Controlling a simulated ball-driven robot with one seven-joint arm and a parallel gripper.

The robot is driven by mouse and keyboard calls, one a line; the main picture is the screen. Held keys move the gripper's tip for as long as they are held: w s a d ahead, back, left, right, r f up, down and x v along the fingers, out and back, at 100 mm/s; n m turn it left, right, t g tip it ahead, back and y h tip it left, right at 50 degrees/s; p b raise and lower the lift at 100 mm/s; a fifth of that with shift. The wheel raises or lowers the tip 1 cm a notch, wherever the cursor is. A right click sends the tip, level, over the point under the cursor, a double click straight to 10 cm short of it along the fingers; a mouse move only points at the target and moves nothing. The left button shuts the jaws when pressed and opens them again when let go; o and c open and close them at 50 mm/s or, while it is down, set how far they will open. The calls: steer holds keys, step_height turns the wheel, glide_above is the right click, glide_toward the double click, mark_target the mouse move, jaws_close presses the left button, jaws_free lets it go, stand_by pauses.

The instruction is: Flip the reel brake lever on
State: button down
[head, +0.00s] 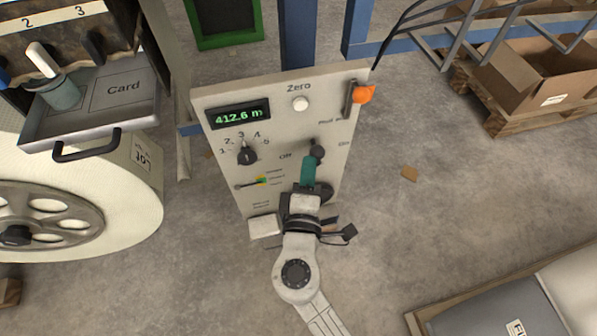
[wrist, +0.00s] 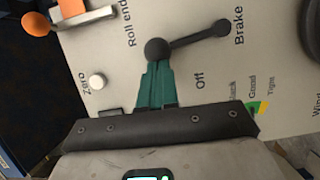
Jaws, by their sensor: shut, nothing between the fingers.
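The reel brake lever is black with a round ball end (wrist: 157,50). In the wrist view its arm runs right and slightly up to a smaller dark end beside the word Brake. The ball end also shows in the head view (head: 317,153), near the Off label. My gripper (head: 308,172) is shut and empty. Its green fingertips (wrist: 157,72) sit right at the ball end, on its Off-label side. Whether they touch it I cannot tell. My gripper hides the lower part of the panel in the head view.
The panel (head: 215,130) carries a lit display (head: 239,114), a white Zero button (head: 300,104), a selector knob (head: 247,155) and an orange-tipped lever (head: 362,94). A card drawer (head: 105,95) and a large white roll (head: 130,200) stand left.

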steer(key=d+m, duration=0.1)
steer(key=d+r+m+g, duration=0.1)
steer(key=shift+w+d+r+m+p, duration=0.1)
steer(key=shift+w+d+m+p, duration=0.1)
steer(key=shift+w+m+p, duration=0.15)
steer(key=shift+w+d+f+m+g+y+p, duration=0.1)
steer(key=shift+w+d+m+g+y+p, duration=0.15)
steer(key=shift+d+m, duration=0.4)
steer(key=shift+w+d+f+m+g+y+p, duration=0.1)
steer(key=shift+w+d+m+g+y+p, duration=0.25)
steer(key=shift+d, duration=0.5)
steer(key=shift+w+d+f+m+g+y+p, duration=0.1)
steer(key=shift+d+m+p, duration=0.1)
steer(key=shift+d+m, duration=0.5)
steer(key=shift+d+f, duration=0.1)
steer(key=shift+d, duration=0.15)
